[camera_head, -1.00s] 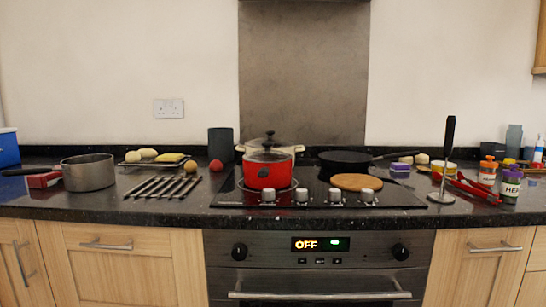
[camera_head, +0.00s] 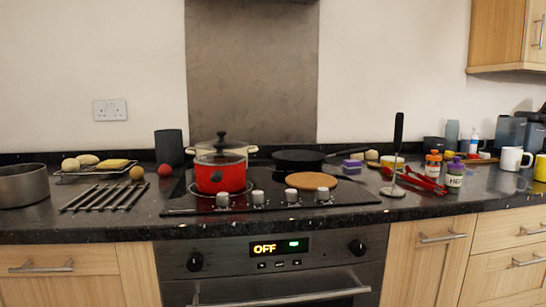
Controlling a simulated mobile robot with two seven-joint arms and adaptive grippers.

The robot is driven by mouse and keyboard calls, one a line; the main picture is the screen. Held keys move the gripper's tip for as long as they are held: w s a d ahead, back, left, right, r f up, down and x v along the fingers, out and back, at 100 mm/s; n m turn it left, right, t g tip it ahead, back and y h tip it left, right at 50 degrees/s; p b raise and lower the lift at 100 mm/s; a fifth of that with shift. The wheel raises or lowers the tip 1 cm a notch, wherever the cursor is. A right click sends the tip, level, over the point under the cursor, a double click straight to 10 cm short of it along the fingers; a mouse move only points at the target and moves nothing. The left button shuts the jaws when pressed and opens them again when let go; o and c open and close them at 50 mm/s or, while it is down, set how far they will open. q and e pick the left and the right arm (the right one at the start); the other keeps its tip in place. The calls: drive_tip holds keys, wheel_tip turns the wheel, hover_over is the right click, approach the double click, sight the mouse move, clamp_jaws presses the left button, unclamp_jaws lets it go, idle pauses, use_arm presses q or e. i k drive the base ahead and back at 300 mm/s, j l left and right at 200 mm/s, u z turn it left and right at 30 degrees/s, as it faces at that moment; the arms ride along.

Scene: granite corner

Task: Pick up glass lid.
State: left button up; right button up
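A glass lid (camera_head: 221,147) with a dark knob on top sits over the red pot (camera_head: 220,177) on the left part of the black hob. The lid is clear with a thin rim, and cream handles show at both sides just below it. Where the lid meets the pot is hard to make out at this size. Neither of my grippers is in view.
A black frying pan (camera_head: 297,159) and a round wooden board (camera_head: 311,181) are right of the pot. A dark rack (camera_head: 104,197) lies to the left. A steel masher (camera_head: 397,160) stands to the right, near red tongs (camera_head: 420,180). The front counter edge is mostly clear.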

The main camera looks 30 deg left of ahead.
sight(220, 153)
drive_tip(key=j+z, duration=0.35)
drive_tip(key=j, duration=0.2)
drive_tip(key=k+j+z, duration=0.2)
drive_tip(key=j+z, duration=0.15)
drive_tip(key=j, duration=0.15)
